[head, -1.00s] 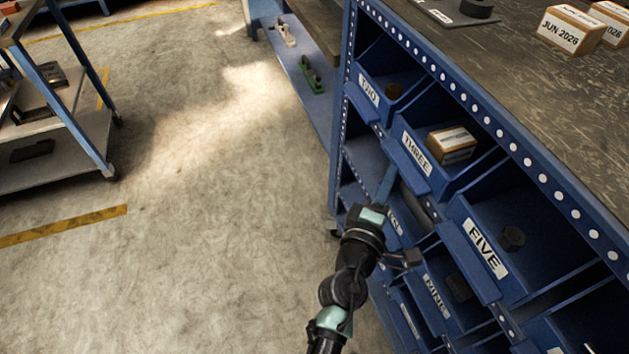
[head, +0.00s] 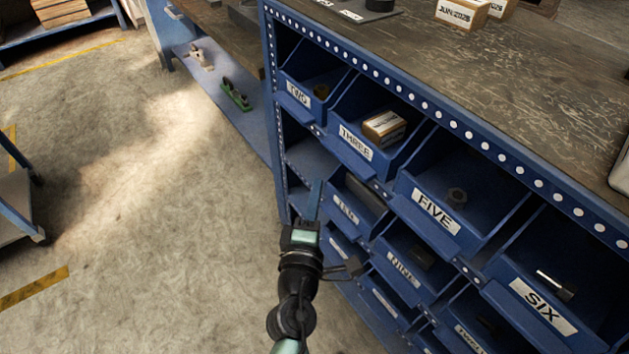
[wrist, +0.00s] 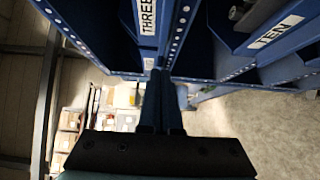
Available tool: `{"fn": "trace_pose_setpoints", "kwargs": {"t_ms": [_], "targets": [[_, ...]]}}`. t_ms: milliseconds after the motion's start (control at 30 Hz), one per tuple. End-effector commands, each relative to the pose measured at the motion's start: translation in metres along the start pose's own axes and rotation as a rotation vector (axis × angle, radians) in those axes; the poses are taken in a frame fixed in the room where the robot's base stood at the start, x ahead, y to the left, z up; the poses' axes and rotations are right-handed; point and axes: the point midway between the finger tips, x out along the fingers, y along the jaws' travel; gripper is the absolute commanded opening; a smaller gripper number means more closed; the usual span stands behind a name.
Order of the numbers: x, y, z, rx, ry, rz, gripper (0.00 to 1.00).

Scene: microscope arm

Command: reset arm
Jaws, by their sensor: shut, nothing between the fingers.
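My arm reaches up from the bottom of the head view, left of the blue bin rack (head: 450,128). My gripper (head: 315,200) points at the rack's left end, near the bin labelled TEN (head: 345,208). In the wrist view my gripper's fingers (wrist: 160,90) are together, with nothing seen between them. The THREE label (wrist: 147,18) and the TEN label (wrist: 275,32) show beyond them there. I cannot tell whether the fingers touch the rack.
Bins labelled TWO (head: 298,95), THREE (head: 356,142), FIVE (head: 437,212), NINE (head: 403,268) and SIX (head: 543,305) hold small parts or a box. A worn worktop (head: 450,60) lies above. Open floor (head: 140,200) is at left, with a cart (head: 15,205) at the edge.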

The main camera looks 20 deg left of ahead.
Motion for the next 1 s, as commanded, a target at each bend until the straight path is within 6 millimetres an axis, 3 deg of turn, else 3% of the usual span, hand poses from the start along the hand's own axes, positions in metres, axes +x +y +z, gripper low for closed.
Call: {"fn": "trace_pose_setpoints", "kwargs": {"t_ms": [100,300,667,767,833,967,1000], "targets": [[-0.025,-0.002,-0.001,0.0,0.001,-0.003,0.0],[-0.056,-0.003,-0.001,0.001,0.002,-0.002,0.0],[-0.072,0.001,-0.002,0.003,0.003,0.001,0.0],[-0.063,0.022,0.005,0.057,-0.017,0.038,0.0],[-0.052,0.051,0.016,0.141,-0.044,0.088,0.0],[-0.033,0.137,0.045,0.391,-0.086,0.236,0.0],[-0.029,0.167,0.055,0.481,-0.088,0.287,0.0]]}}
